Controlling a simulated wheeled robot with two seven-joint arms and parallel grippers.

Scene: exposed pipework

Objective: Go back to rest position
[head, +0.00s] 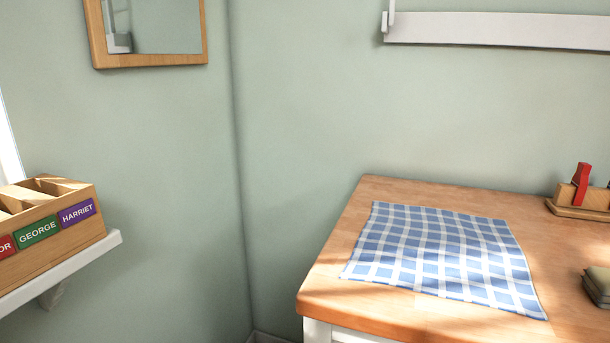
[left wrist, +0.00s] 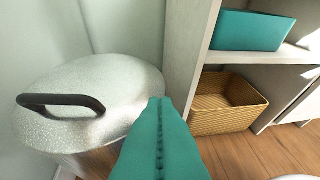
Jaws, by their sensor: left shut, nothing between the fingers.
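My left gripper (left wrist: 160,102) shows in the left wrist view as two teal fingers pressed together along a dark seam. It is shut and empty. It points over the floor, between a speckled grey lidded bin (left wrist: 100,85) on the left and a shelf unit (left wrist: 190,60) on the right. I cannot tell how far the fingertips are from the bin. Neither of my grippers shows in the head view, and my right gripper is in no view.
The bin's lid has a black handle (left wrist: 60,101). A wicker basket (left wrist: 228,105) and a teal box (left wrist: 250,30) sit in the shelf unit. In the head view, a wooden table (head: 330,285) bears a checked cloth (head: 440,255); a wall shelf (head: 60,270) holds a labelled wooden box (head: 65,236).

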